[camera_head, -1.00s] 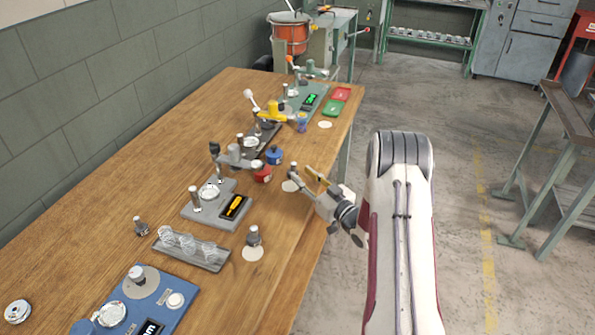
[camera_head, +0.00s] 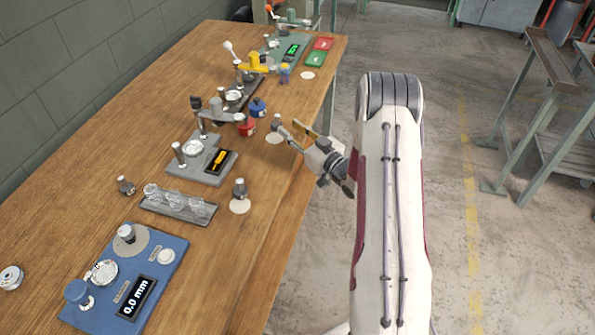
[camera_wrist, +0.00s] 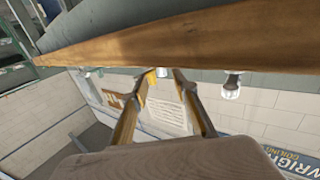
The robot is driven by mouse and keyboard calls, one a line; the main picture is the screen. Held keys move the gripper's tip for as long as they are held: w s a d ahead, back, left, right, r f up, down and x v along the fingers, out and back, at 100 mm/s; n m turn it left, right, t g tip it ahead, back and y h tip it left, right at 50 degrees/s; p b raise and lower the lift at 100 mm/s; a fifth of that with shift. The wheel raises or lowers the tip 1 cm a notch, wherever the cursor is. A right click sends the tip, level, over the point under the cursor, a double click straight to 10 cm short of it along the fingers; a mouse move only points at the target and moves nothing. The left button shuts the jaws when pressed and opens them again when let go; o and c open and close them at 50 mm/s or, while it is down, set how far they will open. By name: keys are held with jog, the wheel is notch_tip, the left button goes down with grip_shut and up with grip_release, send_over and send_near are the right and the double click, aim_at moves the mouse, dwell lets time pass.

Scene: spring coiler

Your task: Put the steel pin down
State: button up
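A small grey steel pin (camera_head: 276,122) stands upright at a pale round spot (camera_head: 274,138) near the right edge of the wooden table. My gripper (camera_head: 290,129) is just to the right of it, over the table edge. Its two fingers are spread apart, and the pin appears clear of them. In the wrist view my gripper (camera_wrist: 160,78) also shows both fingers apart with nothing clearly held. A small pale shape shows between the tips there, too small to identify.
The wooden table (camera_head: 90,165) holds a blue gauge with a display (camera_head: 165,255), a rack of glass cups (camera_head: 178,206), another grey post (camera_head: 240,188) on a pale spot, a red pot (camera_head: 245,124) and a blue pot (camera_head: 257,107). Open floor lies right of the table.

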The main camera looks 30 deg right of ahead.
jog(key=s+a+r+g+h, duration=0.1)
jog(key=a+r+g+h, duration=0.1)
jog(key=r, duration=0.6)
jog(key=s+a+r+g+h, duration=0.1)
jog(key=a+r+g+h, duration=0.15)
jog(key=r, duration=0.55)
jog(key=s+a+r+m+g, duration=0.1)
jog(key=s+a+r, duration=0.1)
jog(key=s+r, duration=0.35)
jog(key=s+a+g, duration=0.3)
jog(key=s+a, duration=0.4)
jog(key=s, duration=1)
jog(key=s+a+m+g+y, duration=0.1)
jog(key=s+a+g, duration=0.2)
jog(key=s, duration=1.5)
jog(key=a, duration=0.4)
jog(key=shift+s, duration=0.2)
jog(key=shift+o, duration=0.8)
jog(key=shift+w+a, duration=0.1)
